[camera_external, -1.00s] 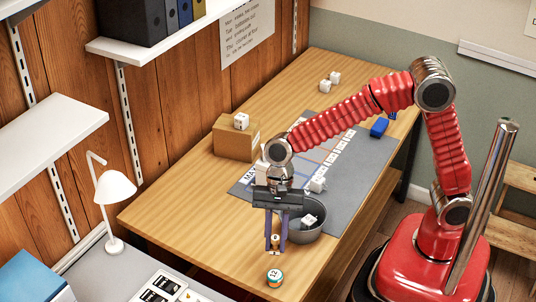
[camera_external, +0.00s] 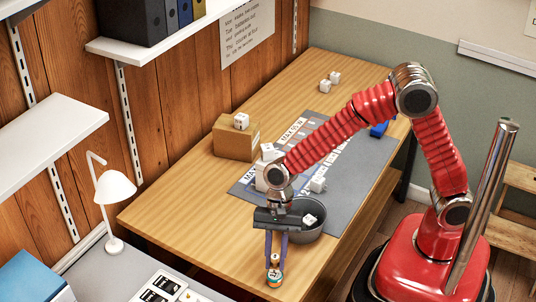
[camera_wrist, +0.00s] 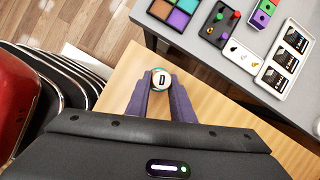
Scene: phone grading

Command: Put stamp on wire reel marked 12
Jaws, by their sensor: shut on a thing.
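The stamp (camera_external: 275,259) is small, with a light top and a tan body. My gripper (camera_external: 275,266) is shut on it, with a purple finger on each side. In the wrist view its round white top, marked D (camera_wrist: 161,79), sits between the fingertips (camera_wrist: 161,86). The wire reel marked 12 (camera_external: 274,280), orange and teal, stands near the table's front corner. The stamp is upright directly above the reel, at or very near its top; I cannot tell whether they touch. The fingertips partly cover the reel in the external view.
A grey round bin (camera_external: 309,234) with a white cube in it stands just behind my gripper. A grey mat (camera_external: 372,152), a cardboard box (camera_external: 234,143) and several white cubes lie farther back. The wooden table's edge (camera_external: 230,280) is close to the reel.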

